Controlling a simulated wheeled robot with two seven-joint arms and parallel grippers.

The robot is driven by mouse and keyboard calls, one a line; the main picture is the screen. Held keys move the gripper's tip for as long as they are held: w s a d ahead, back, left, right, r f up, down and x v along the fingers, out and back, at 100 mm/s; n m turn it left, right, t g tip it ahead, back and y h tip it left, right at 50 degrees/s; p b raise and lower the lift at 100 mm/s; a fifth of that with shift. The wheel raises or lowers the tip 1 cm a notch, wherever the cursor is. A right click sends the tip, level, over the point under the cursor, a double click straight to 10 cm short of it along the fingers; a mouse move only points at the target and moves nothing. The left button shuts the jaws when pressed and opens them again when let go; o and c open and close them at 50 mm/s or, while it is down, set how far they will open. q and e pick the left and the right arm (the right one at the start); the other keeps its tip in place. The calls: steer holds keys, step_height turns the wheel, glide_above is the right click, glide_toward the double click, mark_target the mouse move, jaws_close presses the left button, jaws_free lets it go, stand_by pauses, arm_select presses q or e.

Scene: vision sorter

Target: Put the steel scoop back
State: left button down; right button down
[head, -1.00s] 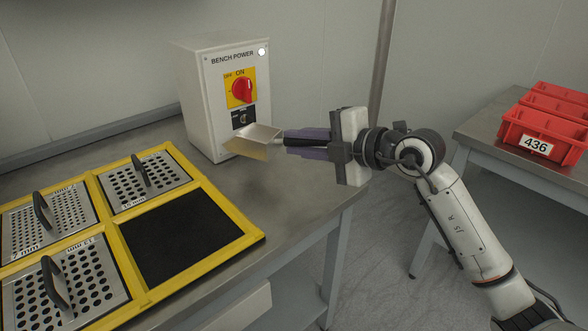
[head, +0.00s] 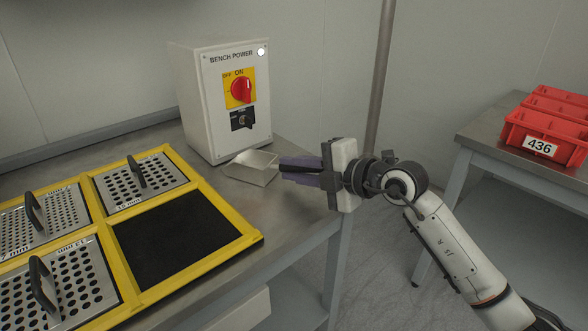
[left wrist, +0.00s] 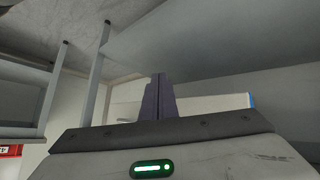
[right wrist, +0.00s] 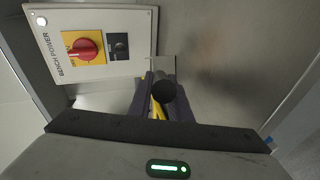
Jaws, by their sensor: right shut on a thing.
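The steel scoop (head: 252,167) has a bright, open metal pan and a dark handle. My right gripper (head: 298,170) is shut on the handle at the bench's right side, with the pan pointing left. The pan is low over the bench, in front of the power box; I cannot tell whether it touches the bench top. In the right wrist view the round dark handle end (right wrist: 164,91) shows between the fingers, and part of the pan (right wrist: 161,63) shows beyond. My left gripper (left wrist: 158,98) shows only in the left wrist view, fingers together and empty.
The bench power box (head: 225,95) stands behind the scoop. A yellow frame (head: 228,247) holds perforated plates with handles and a black pad (head: 178,238) at left. The steel bench top (head: 285,220) is bare by its right edge. Red bins (head: 540,140) stand on another table.

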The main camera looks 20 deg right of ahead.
steer(key=c, duration=1.6)
jaws_free()
steer(key=shift+c, duration=0.2)
